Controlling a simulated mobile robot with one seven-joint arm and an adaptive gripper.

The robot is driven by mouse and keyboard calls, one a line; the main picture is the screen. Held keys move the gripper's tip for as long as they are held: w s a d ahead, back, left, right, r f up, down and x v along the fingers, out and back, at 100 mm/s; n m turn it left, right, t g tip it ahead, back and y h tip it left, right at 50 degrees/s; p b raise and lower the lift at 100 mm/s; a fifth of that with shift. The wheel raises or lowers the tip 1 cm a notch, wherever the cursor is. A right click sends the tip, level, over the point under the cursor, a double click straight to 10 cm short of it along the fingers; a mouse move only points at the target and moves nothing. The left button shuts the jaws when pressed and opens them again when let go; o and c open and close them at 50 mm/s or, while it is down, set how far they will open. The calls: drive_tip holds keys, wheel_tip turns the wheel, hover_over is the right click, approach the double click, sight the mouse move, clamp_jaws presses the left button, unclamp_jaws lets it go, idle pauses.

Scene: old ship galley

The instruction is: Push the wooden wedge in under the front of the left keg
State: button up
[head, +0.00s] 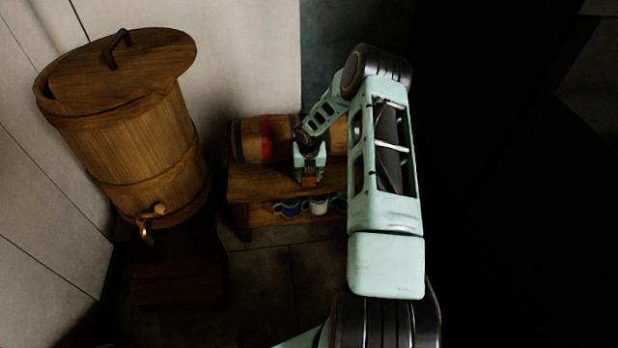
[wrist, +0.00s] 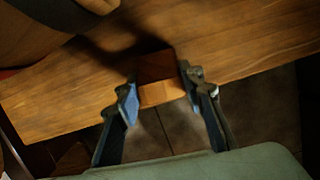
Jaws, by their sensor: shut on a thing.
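The left keg (head: 262,139), wooden with a red band, lies on its side on a low wooden bench. Its curved side fills the upper left of the wrist view (wrist: 40,32). My gripper (head: 308,177) is shut on the wooden wedge (head: 309,182), a small brown block. In the wrist view the wedge (wrist: 160,93) sits between both fingers, over the bench's front edge and apart from the keg in the picture. Whether it touches the bench top I cannot tell. My arm hides what lies right of the keg; some wood shows there.
The bench (head: 255,180) has a lower shelf with mugs, among them a blue one (head: 290,210) and a white one (head: 318,205). A large lidded wooden barrel (head: 150,150) with a tap stands at the left. A pale wall is behind. Tiled floor (head: 285,270) in front is clear.

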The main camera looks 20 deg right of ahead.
sight(309, 174)
drive_tip(key=shift+r, duration=0.1)
drive_tip(key=shift+w+p+v, duration=0.2)
drive_tip(key=shift+p+v, duration=0.65)
drive_tip(key=shift+v, duration=0.05)
drive_tip(key=shift+w+p+v, duration=0.2)
drive_tip(key=shift+p+v, duration=0.6)
drive_tip(key=shift+v, duration=0.15)
drive_tip(key=shift+d+r, duration=0.1)
drive_tip(key=shift+d, duration=0.05)
